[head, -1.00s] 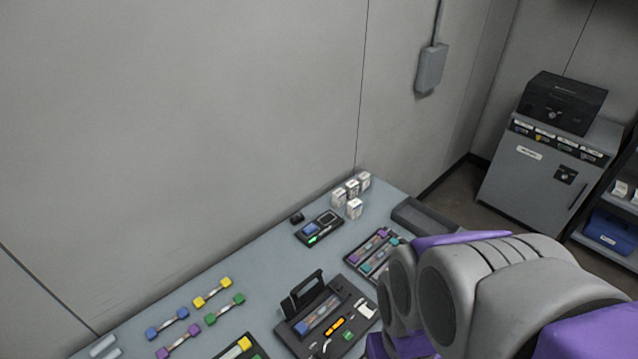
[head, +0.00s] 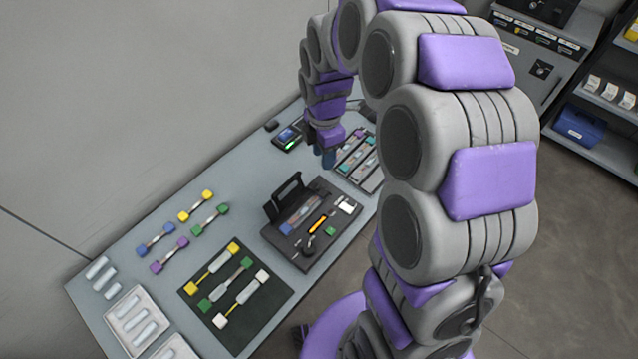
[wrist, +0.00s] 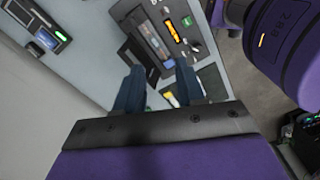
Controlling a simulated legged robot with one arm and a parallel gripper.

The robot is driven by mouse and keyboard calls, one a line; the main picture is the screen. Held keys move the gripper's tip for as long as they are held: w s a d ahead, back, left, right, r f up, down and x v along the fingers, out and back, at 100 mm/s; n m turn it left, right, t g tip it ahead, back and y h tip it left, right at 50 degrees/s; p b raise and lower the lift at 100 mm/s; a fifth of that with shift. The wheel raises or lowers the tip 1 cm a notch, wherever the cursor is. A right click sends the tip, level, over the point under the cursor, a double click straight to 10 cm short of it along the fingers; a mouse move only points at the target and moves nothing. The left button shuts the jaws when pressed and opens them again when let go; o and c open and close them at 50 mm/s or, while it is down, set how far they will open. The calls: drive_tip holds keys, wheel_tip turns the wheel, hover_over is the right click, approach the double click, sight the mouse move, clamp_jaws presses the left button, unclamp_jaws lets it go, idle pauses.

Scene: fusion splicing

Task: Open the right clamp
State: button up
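The black device (head: 275,235) sits on the table with its dark lid (head: 285,196) raised. It holds a blue-grey strip (head: 300,212), an orange bar (head: 318,223), a white piece (head: 346,205) and a small green block (head: 330,231). I cannot tell which part is the right clamp. My gripper (head: 328,158) hangs beyond the device, near the tray of coloured pieces. In the wrist view my gripper (wrist: 158,75) has its two dark blue fingers apart with nothing held. The device (wrist: 141,52) shows ahead of the fingers, apart from them.
A small unit with a green light (head: 288,139) stands near the wall, beside my gripper. A tray with coloured pieces (head: 345,172) lies to the right. Coloured connectors (head: 163,237) and a dark mat (head: 262,318) lie on the left part of the table.

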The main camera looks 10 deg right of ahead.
drive_tip(key=w+f+n, duration=0.4)
drive_tip(key=w+f, duration=0.1)
drive_tip(key=w, duration=0.1)
drive_tip(key=b, duration=0.3)
approach(319, 187)
wheel_tip(319, 187, down, 8)
drive_tip(key=shift+s+f, duration=0.1)
drive_tip(key=shift+f, duration=0.15)
clamp_jaws()
